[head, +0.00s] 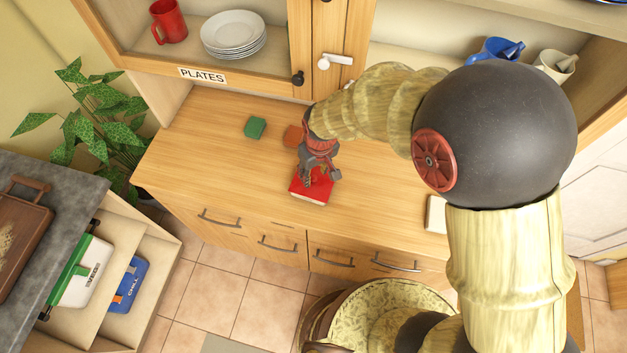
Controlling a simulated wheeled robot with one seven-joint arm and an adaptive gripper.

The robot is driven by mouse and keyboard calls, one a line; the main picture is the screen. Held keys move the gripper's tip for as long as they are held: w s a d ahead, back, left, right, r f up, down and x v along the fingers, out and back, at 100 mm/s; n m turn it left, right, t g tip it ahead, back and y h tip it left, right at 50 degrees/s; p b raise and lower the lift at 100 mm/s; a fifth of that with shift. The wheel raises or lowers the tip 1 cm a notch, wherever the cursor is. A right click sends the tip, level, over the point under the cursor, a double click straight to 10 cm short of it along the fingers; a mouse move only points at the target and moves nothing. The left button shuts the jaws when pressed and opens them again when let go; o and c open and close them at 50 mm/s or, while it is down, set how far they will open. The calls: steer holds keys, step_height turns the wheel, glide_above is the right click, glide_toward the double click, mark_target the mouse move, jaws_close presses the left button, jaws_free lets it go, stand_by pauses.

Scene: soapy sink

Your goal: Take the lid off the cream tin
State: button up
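A cream, box-shaped thing (435,214) stands at the right of the wooden counter, partly hidden behind my arm. It may be the cream tin; whether a lid sits on it cannot be made out. My gripper (318,179) points down at the counter's middle, well to the left of the cream thing. It is directly over a flat red thing with a pale front edge (309,194), like a book or box. The fingers are small and blend with the red, so their opening and any contact are unclear.
A green block (255,128) and an orange-brown block (294,135) lie behind my gripper. The wooden counter (200,150) is clear at left. Above are a cabinet with a red mug (168,21) and plates (233,35), and a shelf with a blue mug (497,50).

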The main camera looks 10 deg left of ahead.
mark_target(313, 180)
steer(key=f, duration=0.2)
steer(key=shift+w+a+f, duration=0.15)
steer(key=shift+w+f, duration=0.05)
steer(key=shift+f, duration=0.2)
jaws_close()
